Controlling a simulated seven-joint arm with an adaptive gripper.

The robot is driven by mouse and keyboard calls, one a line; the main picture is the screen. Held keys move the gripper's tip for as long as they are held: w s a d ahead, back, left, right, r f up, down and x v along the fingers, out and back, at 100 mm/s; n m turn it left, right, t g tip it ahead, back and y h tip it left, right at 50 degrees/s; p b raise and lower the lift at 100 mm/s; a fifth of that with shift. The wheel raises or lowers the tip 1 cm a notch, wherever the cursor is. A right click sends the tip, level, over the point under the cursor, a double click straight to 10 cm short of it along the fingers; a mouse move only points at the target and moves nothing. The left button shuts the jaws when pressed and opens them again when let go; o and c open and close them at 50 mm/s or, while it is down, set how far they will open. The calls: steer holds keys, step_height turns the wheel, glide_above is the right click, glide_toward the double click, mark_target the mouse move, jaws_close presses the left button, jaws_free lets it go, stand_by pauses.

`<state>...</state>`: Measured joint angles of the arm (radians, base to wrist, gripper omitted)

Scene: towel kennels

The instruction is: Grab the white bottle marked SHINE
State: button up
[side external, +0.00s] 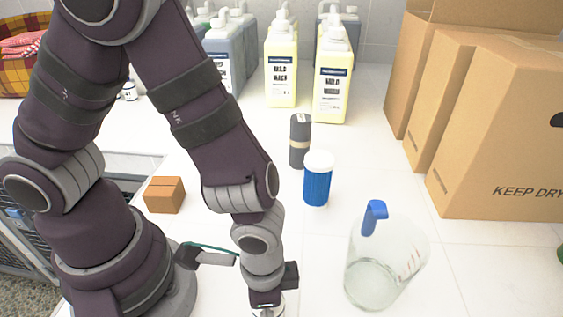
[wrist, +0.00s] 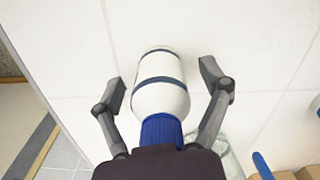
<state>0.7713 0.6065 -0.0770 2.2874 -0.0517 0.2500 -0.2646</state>
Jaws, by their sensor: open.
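In the wrist view, a white bottle (wrist: 160,97) with dark blue bands and a blue cap (wrist: 161,131) lies between the two fingers of my gripper (wrist: 162,84). The fingers are open, one on each side of it, with a gap on both sides. The cap end is nearest my palm. No SHINE lettering is readable from here, and I cannot tell whether the bottle stands or lies. In the side external view, my gripper (side external: 268,297) points down at the bottom edge, and only a sliver of something pale shows under it.
A glass pitcher (side external: 372,284) with a blue clip stands to the right. A blue canister (side external: 317,187), a dark grey cylinder (side external: 298,152) and a brown block (side external: 164,195) stand behind. Yellow jugs (side external: 333,94) are at the back, cardboard boxes (side external: 500,130) at right.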

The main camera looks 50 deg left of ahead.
steer(key=c, duration=1.3)
